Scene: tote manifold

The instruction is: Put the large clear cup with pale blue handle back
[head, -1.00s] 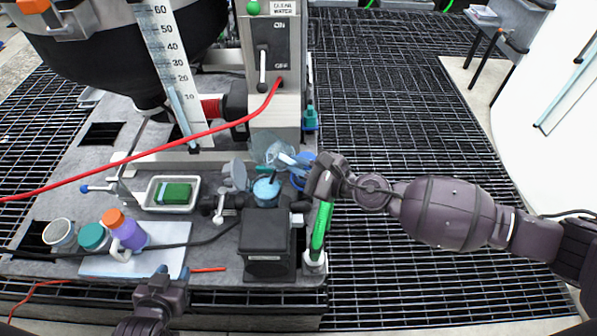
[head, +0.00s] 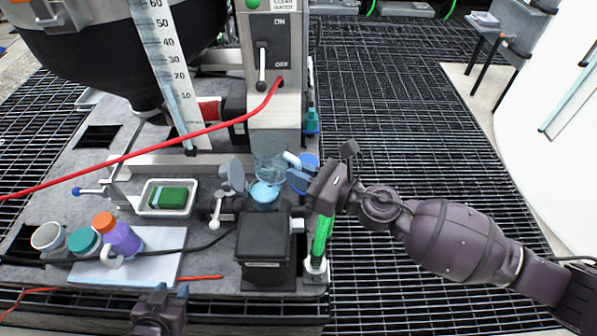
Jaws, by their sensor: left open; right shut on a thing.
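The large clear cup (head: 269,158) stands roughly upright near the middle of the head view, just above or on a light blue round piece (head: 265,192). I cannot tell whether it touches that piece. Its pale blue handle (head: 292,160) points right, toward my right gripper. My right gripper (head: 302,178) is shut on the cup's handle; the fingers partly hide the grip. My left gripper (head: 160,297) is open and empty at the bottom, in front of the bench edge, far from the cup.
A dark box (head: 265,240) stands in front of the cup. A blue round thing (head: 306,165) is behind my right gripper. A green tube (head: 322,235) stands at the bench's right edge. A tray with a green sponge (head: 172,197) and a purple bottle (head: 124,240) are left. A red hose (head: 150,150) crosses above.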

